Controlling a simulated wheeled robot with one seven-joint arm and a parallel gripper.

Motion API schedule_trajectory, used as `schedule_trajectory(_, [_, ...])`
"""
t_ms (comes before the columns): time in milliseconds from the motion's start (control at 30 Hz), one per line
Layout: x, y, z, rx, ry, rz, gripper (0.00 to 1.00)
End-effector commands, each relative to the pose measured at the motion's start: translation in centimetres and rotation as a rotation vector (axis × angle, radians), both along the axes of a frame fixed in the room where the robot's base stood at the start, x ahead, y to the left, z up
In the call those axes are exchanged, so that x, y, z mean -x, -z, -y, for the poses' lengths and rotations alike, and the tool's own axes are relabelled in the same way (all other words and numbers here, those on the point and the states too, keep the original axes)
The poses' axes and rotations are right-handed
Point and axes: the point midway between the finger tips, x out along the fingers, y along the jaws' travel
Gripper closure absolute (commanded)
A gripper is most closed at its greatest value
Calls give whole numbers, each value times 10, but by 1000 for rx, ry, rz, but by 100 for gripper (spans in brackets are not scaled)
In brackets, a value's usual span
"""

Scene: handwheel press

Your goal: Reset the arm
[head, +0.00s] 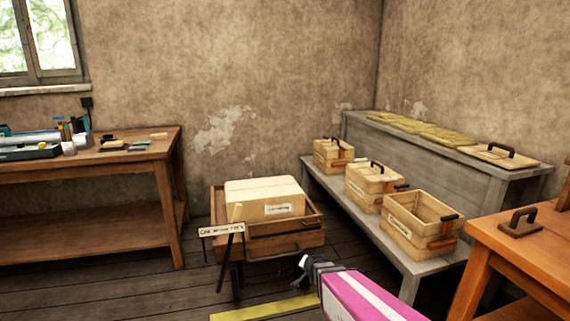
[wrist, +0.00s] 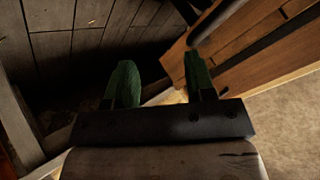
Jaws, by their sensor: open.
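My gripper (wrist: 160,82) shows in the wrist view with its two green fingers apart and nothing between them. In the head view, my gripper (head: 312,270) is a small dark shape at the end of my pink and white arm, low in the middle of the picture. It appears in front of the gap between the wooden cart and the grey bench, and I see no contact with either. Its fingers are hard to make out there.
A cart (head: 290,243) bears a pale labelled box (head: 262,198). Several wooden crates stand on a grey stepped bench (head: 408,262), including an open crate (head: 407,232). Workbenches stand at left (head: 90,167) and right (head: 515,243). A yellow strip (head: 262,309) lies on the plank floor.

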Motion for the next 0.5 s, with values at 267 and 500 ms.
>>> schedule_trajectory(267, [83,-47,55,241,-245,-384,50])
schedule_trajectory(500, [147,-83,84,316,-460,-641,50])
